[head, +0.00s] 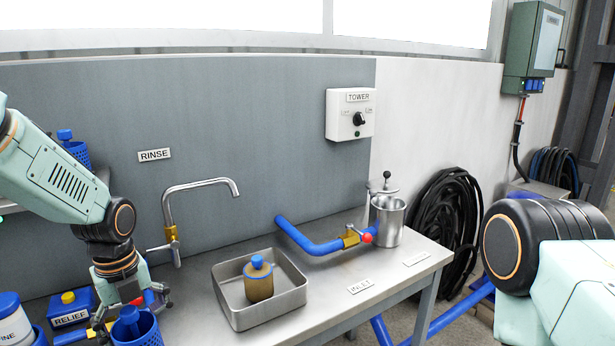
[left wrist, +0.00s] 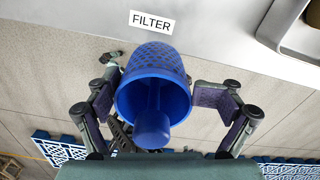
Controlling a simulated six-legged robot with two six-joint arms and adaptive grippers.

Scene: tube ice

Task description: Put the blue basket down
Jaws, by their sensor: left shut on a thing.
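The blue basket (head: 137,330) is at the lower left of the head view, cut by the bottom edge. My left gripper (head: 125,308) is shut on it. In the left wrist view the perforated basket (left wrist: 153,70) sits between the two fingers of the gripper (left wrist: 157,100), with a solid blue knob in its middle. There the basket overlaps the edge of a light grey surface with a FILTER label (left wrist: 152,22), and floor shows around it. I cannot tell its height over the surface. My right gripper is not in view.
A steel tray (head: 240,312) holding a tan jar with a blue cap (head: 258,279) stands on the bench (head: 345,311). Beyond are a faucet (head: 167,212), a blue pipe (head: 305,238) and a metal canister (head: 387,220). Another blue basket (head: 77,154) and a RELIEF box (head: 70,313) are at left.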

